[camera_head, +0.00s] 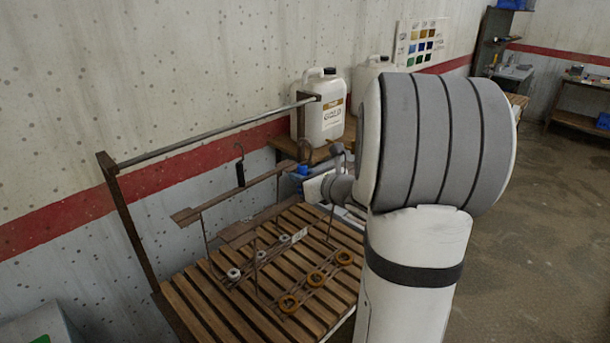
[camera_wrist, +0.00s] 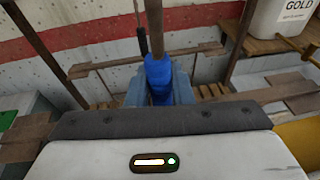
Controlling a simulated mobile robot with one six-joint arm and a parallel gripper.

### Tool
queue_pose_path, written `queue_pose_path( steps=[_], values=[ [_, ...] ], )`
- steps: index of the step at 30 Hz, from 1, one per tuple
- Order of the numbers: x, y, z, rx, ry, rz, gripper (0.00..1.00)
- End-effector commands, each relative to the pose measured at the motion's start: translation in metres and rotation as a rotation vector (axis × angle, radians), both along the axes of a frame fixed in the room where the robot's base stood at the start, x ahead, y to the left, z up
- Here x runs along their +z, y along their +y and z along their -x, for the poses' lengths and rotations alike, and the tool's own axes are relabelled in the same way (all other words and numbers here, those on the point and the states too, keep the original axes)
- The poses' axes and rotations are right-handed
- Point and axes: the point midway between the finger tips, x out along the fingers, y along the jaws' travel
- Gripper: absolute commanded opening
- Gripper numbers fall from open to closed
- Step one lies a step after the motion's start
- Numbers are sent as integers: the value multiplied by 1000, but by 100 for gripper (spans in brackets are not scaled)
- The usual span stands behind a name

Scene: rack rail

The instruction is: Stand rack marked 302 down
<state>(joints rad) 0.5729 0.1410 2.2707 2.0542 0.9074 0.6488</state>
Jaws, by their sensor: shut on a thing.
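The rack (camera_head: 230,196) has a brown top bar, thin wire legs and a black-sleeved hook (camera_head: 240,172). The hook tip shows below the rail in the head view, apart from it. White and orange rings show at the rack's foot, over the slatted table (camera_head: 200,300). Whether the foot touches the slats I cannot tell. A small white tag (camera_head: 300,235) is too small to read. In the head view my arm hides most of the gripper.
A metal rail (camera_head: 215,131) on brown posts runs above the table's wall side. A white jug (camera_head: 322,112) stands on a wooden shelf behind my gripper, with another jug (camera_head: 368,78) beyond. Open floor (camera_head: 540,220) lies to the right.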

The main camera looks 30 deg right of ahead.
Motion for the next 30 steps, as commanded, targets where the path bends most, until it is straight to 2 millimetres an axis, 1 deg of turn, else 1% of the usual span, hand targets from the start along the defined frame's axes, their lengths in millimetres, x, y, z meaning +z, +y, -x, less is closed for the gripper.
queue_pose_path(
  steps=[5, 19, 24, 30],
  values=[
    [-15, 0, 0, 0, -2, -1, 0],
    [-66, -1, 0, -1, -1, -1, 0],
    [-75, -1, 0, -1, -2, 0, 0],
    [-76, -1, 0, -2, -3, 1, 0]
  ],
)
